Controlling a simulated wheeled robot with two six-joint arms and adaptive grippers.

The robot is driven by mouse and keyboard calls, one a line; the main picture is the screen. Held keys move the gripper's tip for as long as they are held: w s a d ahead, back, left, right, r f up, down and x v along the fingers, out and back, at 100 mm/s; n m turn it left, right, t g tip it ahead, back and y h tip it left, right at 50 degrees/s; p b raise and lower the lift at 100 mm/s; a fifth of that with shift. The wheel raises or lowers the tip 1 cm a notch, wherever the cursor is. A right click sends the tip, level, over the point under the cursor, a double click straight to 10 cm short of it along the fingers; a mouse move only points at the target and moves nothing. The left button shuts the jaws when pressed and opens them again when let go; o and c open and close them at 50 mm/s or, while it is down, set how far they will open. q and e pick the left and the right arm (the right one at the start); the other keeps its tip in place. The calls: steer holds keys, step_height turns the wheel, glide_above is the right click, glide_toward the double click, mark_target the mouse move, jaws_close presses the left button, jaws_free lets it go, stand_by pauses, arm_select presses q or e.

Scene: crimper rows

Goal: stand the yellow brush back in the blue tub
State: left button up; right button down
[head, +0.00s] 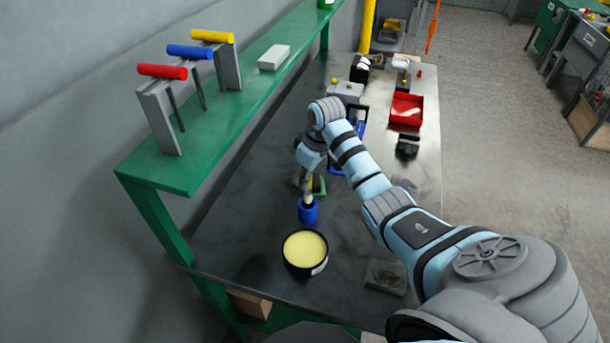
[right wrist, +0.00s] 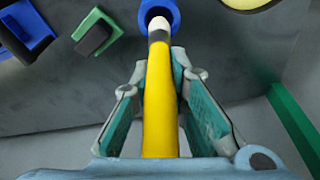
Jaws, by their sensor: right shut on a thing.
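My right gripper (head: 308,183) is shut on the yellow brush (right wrist: 159,105), whose handle runs between the fingers in the right wrist view (right wrist: 158,100). The brush has a dark band and a pale end. The blue tub (head: 308,213) stands on the dark bench just below the gripper in the head view; its rim shows at the top of the right wrist view (right wrist: 174,12). The brush's pale end overlaps the tub's mouth; I cannot tell how deep it is inside. My left gripper is not in view.
A black-rimmed pot of pale yellow stuff (head: 305,249) stands just in front of the tub. A green-and-dark block (right wrist: 97,33) lies near it. A red bin (head: 407,109) is farther back. A green shelf (head: 215,128) with coloured-handled tools borders the left.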

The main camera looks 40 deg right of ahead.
mark_target(305, 194)
steer(key=shift+f, duration=0.15)
steer(key=shift+f, duration=0.3)
steer(key=shift+s+d+b+x, duration=0.1)
steer(key=shift+s+b+x, duration=0.1)
steer(key=shift+b+x, duration=0.65)
steer(key=shift+s+d+b+x, duration=0.15)
steer(key=shift+b+x, duration=0.3)
steer(key=shift+x, duration=0.75)
steer(key=shift+s+b+x, duration=0.3)
steer(key=shift+b+x, duration=0.35)
steer(key=shift+x, duration=0.35)
steer(key=c, duration=1.5)
jaws_free()
steer(key=shift+f, duration=0.15)
steer(key=v, duration=0.7)
steer(key=shift+r, duration=0.3)
